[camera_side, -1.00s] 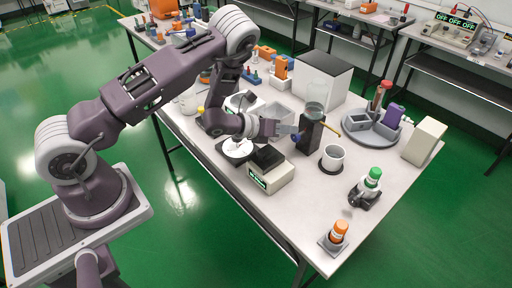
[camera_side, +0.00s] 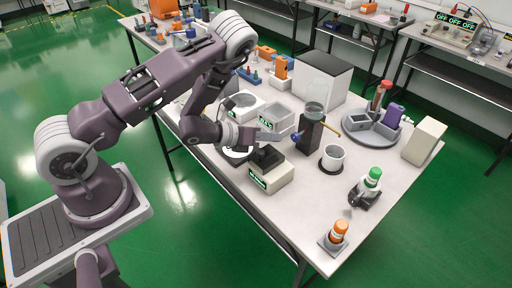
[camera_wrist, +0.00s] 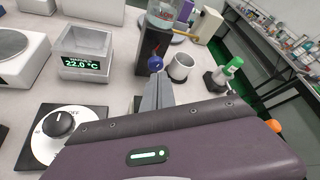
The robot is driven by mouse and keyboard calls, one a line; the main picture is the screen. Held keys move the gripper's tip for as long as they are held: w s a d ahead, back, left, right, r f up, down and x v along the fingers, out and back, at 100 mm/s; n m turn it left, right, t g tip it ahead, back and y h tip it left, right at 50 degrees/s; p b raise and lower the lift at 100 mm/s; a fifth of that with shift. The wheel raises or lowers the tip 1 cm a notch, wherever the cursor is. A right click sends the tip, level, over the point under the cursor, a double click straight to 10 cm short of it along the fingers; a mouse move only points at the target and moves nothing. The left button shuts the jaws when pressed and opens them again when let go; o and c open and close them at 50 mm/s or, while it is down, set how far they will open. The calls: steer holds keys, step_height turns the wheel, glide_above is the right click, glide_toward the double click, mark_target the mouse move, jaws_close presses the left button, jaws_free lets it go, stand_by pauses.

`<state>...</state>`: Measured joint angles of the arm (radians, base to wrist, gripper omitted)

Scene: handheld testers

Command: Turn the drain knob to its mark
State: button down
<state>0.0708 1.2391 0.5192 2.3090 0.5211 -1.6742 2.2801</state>
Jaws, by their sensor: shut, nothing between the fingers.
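A blue knob (camera_side: 296,137) sits on the side of a black block (camera_side: 309,140) that carries a glass vessel (camera_side: 316,110) and a yellow spout (camera_side: 331,129). I take it for the drain knob; its mark is too small to make out. The blue knob also shows in the wrist view (camera_wrist: 155,63), just beyond my fingertips. My gripper (camera_side: 286,137) is shut and empty, pointing at the knob from the left. In the wrist view its closed fingers (camera_wrist: 159,80) end close to the knob; I cannot tell whether they touch.
A white cup (camera_side: 332,158) stands right of the block. A white dial marked OFF (camera_wrist: 62,133) lies below the arm. A square basin with a 22.0 °C display (camera_wrist: 88,50) stands left of the fingers. A green-capped bottle (camera_side: 372,178) is at the right front.

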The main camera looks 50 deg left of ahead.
mark_target(299, 135)
steer(key=shift+s+a+f, duration=0.3)
steer(key=shift+a+f, duration=0.45)
steer(key=shift+a, duration=0.1)
steer(key=w, duration=0.6)
steer(key=shift+w, duration=0.4)
steer(key=shift+d, duration=0.15)
steer(key=shift+d+r, duration=0.1)
steer(key=shift+d, duration=0.05)
steer(key=shift+d+r, duration=0.25)
steer(key=shift+d, duration=0.05)
steer(key=shift+d+r, duration=0.15)
steer(key=shift+d, duration=0.2)
